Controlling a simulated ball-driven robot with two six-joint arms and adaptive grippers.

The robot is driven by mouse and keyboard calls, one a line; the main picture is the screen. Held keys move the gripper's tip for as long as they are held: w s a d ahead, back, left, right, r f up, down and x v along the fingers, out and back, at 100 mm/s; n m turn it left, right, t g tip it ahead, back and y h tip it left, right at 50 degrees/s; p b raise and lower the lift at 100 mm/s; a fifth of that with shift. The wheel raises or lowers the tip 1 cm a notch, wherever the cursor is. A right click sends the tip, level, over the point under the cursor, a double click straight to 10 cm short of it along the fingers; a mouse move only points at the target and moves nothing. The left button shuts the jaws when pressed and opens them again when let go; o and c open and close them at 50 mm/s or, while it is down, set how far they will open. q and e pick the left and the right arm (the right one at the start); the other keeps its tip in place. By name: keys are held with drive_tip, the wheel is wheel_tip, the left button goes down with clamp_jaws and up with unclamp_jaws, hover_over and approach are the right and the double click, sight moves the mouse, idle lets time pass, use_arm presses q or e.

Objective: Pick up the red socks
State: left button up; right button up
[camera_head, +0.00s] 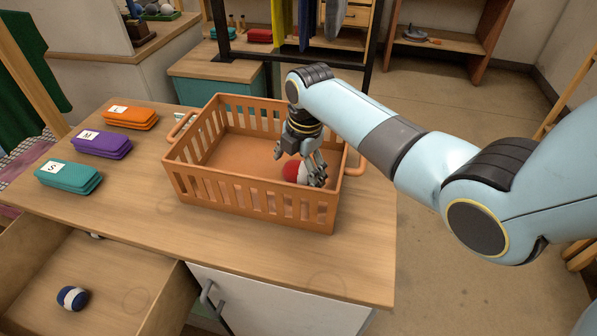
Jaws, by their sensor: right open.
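The red socks (294,171), a rolled red ball with a white part, lie inside the orange slatted basket (247,197), toward its front right. My right gripper (302,176) reaches down into the basket from above. It is open, with its fingers over and beside the socks, hiding part of their right side. I cannot tell whether the fingers touch them. My left gripper is not in view.
Folded orange (130,117), purple (101,144) and teal (68,176) stacks lie left on the wooden table (130,215). An open drawer (110,265) at the front left holds blue-and-white rolled socks (72,298). The basket's walls surround my gripper.

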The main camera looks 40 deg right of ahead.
drive_tip(key=shift+w+f, duration=0.1)
drive_tip(key=shift+f, duration=0.4)
drive_tip(key=shift+c, duration=0.3)
drive_tip(key=c, duration=1.2)
drive_tip(key=shift+r, duration=0.1)
